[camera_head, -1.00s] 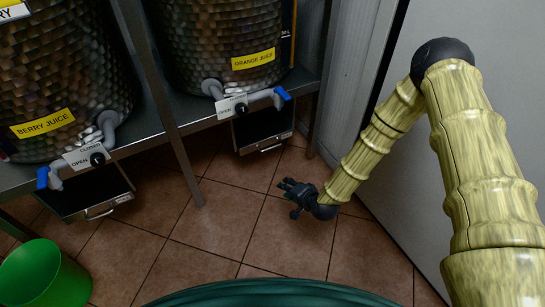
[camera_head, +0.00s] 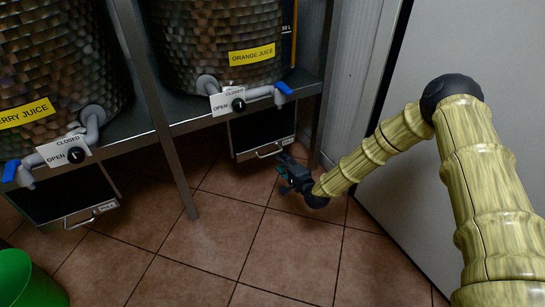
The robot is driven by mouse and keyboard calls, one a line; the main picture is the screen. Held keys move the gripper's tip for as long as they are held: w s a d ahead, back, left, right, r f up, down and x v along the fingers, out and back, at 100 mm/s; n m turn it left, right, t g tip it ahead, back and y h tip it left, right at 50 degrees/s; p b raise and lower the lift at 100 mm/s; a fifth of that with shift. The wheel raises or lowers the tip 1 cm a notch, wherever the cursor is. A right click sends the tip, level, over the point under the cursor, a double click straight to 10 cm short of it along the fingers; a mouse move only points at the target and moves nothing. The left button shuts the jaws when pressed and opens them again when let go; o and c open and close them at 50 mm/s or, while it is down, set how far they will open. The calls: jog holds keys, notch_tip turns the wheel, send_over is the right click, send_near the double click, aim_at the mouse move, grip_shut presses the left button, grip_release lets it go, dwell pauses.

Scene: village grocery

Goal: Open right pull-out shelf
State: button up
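The right pull-out shelf (camera_head: 262,134) is a dark drawer with a metal handle (camera_head: 269,152), hung under the metal table below the orange juice barrel. It looks pushed in. My gripper (camera_head: 284,174) is just below and right of that handle, close to it in the picture. I cannot tell whether they touch. The fingers are small and dark, and whether they are open or shut is not clear. A similar left pull-out shelf (camera_head: 62,191) with its own handle (camera_head: 91,214) hangs under the berry juice barrel.
The orange juice barrel (camera_head: 215,35) and berry juice barrel (camera_head: 62,65) stand on the metal table (camera_head: 185,120). A table leg (camera_head: 158,108) stands between the shelves. A green bin (camera_head: 30,282) is at lower left. A grey wall panel is right; the tiled floor (camera_head: 215,235) is clear.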

aim_at(273, 153)
jog(key=b+x, duration=0.3)
jog(key=x, duration=0.6)
jog(key=shift+f, duration=0.1)
grip_shut()
